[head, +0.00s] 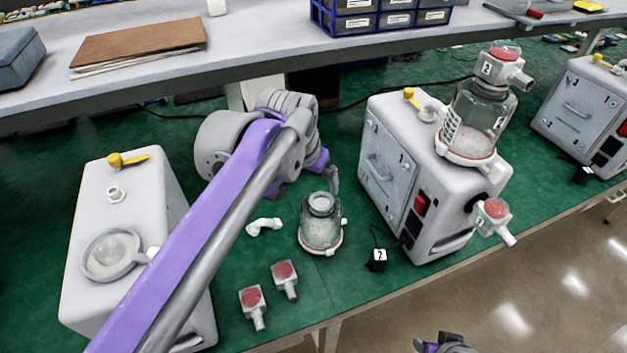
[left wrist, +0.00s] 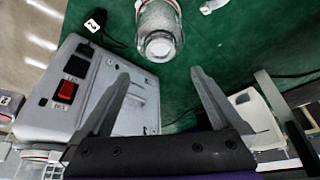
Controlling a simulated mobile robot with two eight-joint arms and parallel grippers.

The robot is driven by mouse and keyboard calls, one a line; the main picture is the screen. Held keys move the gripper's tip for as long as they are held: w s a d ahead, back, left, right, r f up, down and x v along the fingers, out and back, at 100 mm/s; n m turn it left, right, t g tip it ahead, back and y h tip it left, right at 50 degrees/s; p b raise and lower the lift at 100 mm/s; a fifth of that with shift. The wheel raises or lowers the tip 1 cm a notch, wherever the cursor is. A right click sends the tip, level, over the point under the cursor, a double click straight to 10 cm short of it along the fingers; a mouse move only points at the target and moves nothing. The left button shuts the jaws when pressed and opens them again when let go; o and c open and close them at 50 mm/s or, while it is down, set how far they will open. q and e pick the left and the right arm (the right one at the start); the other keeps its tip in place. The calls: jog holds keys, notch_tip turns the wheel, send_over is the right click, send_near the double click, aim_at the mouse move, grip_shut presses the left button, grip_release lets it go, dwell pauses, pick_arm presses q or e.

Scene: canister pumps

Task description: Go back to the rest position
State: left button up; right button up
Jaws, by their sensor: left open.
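My left gripper (head: 331,178) is open and empty, just behind and above a loose glass jar (head: 321,228) on the green work surface. In the left wrist view, the fingers (left wrist: 160,72) are spread apart, and the jar (left wrist: 158,25) lies beyond their tips, not between them. The middle white pump (head: 398,150) carries another jar (head: 474,120) with a red-topped cap. The left white pump (head: 115,215) has an empty round holder and is partly hidden by my left arm. A bit of my right gripper (head: 444,344) shows at the bottom edge; its fingers are unclear.
Two red-topped fittings (head: 284,279) and a white elbow piece (head: 264,226) lie near the jar. A black plug (head: 377,262) lies before the middle pump. A third pump (head: 583,112) stands at right. A raised shelf (head: 250,60) with blue bins (head: 384,18) runs behind.

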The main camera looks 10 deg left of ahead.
pick_arm(q)
jog(key=shift+s+f, duration=0.1)
jog(key=s+a+f+n+p, duration=0.1)
jog(key=s+a+f+p, duration=0.1)
jog(key=s+f, duration=0.4)
jog(key=s+a+f+n+p, duration=0.1)
jog(key=s+a+f+p, duration=0.1)
jog(key=s+a+f, duration=0.2)
jog(key=s+f, duration=0.3)
jog(key=s, duration=0.5)
jog(key=shift+s+a+f+t+y, duration=0.15)
jog(key=shift+a+f+t+y, duration=0.1)
jog(key=shift+t+y, duration=0.15)
